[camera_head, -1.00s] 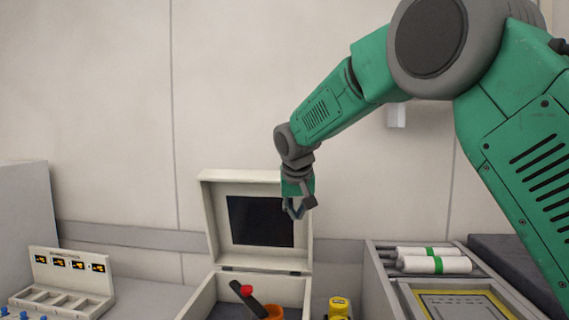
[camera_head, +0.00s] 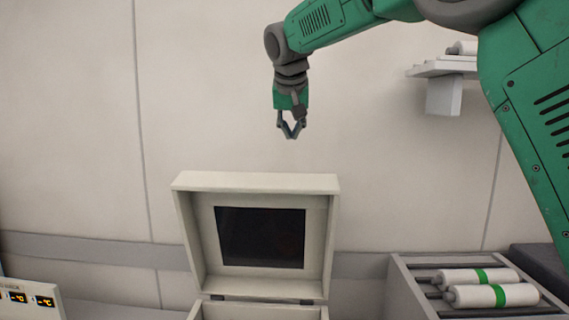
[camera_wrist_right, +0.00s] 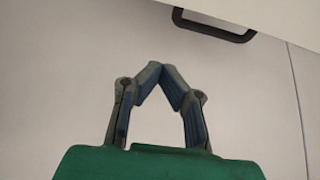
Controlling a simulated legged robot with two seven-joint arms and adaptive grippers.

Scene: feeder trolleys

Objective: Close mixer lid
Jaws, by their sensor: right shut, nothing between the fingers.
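The mixer is a cream box whose lid (camera_head: 188,232) stands open and upright on its rear hinges, with a dark panel on its inner face. The front of the mixer body (camera_head: 258,312) is cut off by the bottom edge of the head view. My right gripper (camera_head: 291,137) is shut and empty, pointing down in the air above the lid's top edge, apart from it. In the right wrist view the gripper's fingertips (camera_wrist_right: 171,68) meet in front of a pale surface. My left gripper is not in view.
A grey rack (camera_head: 415,300) with white green-banded cylinders (camera_head: 490,295) stands to the right of the mixer. A small display unit (camera_head: 35,300) is at the lower left. A wall shelf (camera_head: 443,68) is at the upper right. A dark handle (camera_wrist_right: 215,27) shows in the right wrist view.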

